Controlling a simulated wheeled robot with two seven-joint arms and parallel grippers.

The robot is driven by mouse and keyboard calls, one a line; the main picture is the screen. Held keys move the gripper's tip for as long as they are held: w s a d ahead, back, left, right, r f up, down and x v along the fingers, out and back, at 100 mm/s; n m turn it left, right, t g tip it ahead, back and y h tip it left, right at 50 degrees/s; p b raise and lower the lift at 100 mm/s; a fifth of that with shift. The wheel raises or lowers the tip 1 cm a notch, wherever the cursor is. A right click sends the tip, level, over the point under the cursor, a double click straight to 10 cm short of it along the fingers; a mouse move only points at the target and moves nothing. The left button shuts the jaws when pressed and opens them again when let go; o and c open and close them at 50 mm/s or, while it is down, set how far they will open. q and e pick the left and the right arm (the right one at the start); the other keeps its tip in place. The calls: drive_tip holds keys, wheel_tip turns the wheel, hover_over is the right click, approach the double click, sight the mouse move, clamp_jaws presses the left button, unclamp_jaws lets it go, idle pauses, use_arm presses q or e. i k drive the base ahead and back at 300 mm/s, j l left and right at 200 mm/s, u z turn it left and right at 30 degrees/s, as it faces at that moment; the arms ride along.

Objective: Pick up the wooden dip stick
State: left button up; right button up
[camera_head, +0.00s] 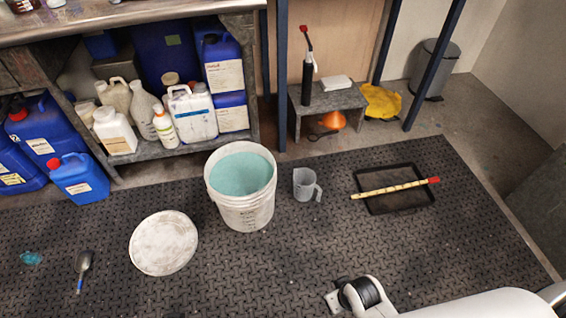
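A white arm of mine comes in at the bottom right, with a dark, rounded joint (364,293) below the tray and apart from the stick. I cannot make out open fingers or a held thing there. No left gripper shows.
A white bucket (241,203) of teal liquid stands mid-mat, with a grey jug (305,185) to its right. A round white lid (163,243) and a scoop (82,268) lie at left. Shelves of bottles and a small stool (329,101) stand behind. Mat around the tray is clear.

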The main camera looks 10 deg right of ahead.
sight(434, 179)
drive_tip(key=l+z, duration=0.1)
drive_tip(key=z, duration=0.4)
drive_tip(key=i+z, duration=0.15)
drive_tip(key=z, duration=0.35)
drive_tip(key=i+l+z, duration=0.1)
drive_tip(key=z, duration=0.4)
